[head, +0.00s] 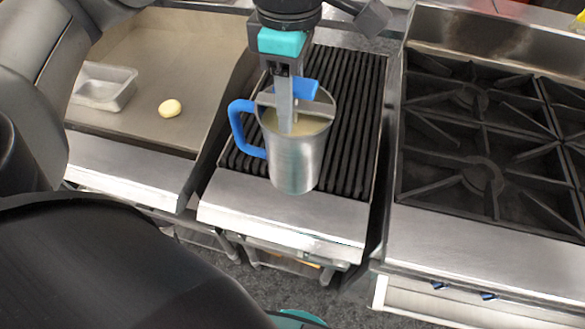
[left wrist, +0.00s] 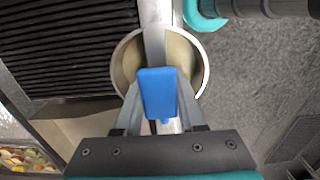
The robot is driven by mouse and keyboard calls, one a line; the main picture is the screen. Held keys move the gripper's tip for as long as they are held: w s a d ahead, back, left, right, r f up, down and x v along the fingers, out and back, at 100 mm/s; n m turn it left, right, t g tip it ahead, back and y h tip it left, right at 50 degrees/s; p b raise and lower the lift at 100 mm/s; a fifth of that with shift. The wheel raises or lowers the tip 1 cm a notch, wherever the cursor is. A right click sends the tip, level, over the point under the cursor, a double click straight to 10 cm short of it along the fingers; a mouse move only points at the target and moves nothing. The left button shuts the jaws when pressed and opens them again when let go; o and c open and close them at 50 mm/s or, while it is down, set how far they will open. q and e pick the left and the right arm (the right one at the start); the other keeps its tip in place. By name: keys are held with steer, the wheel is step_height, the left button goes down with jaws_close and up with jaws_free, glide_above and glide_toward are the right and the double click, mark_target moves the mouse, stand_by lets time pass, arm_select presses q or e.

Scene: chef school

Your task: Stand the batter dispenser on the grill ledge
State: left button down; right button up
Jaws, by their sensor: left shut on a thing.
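The batter dispenser (head: 295,155) is an upright metal cup with a blue side handle, a blue tab at the top and pale batter inside. It also shows from above in the left wrist view (left wrist: 125,70). My left gripper (head: 287,110) comes down over it and is shut on its top part, by the blue tab. The grill ledge (head: 245,208) is the bare steel strip in front of the black grate. In the head view the cup's base overlaps the ledge's back part; I cannot tell whether it touches. My right gripper is not in view.
The ribbed grill grate (head: 350,100) lies behind the ledge. A flat griddle (head: 150,55) at left holds a metal pan (head: 103,88) and a pale yellow round piece (head: 170,108). A burner range (head: 480,150) stands at right. The ledge looks clear on both sides of the cup.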

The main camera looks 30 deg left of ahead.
arm_select(q)
step_height(320, 180, down, 15)
steer(key=shift+f, duration=0.15)
stand_by(0.4)
steer(key=shift+b, duration=0.35)
steer(key=shift+f, duration=0.15)
steer(key=c, duration=0.5)
jaws_free()
step_height(320, 180, up, 12)
steer(key=shift+r, duration=0.15)
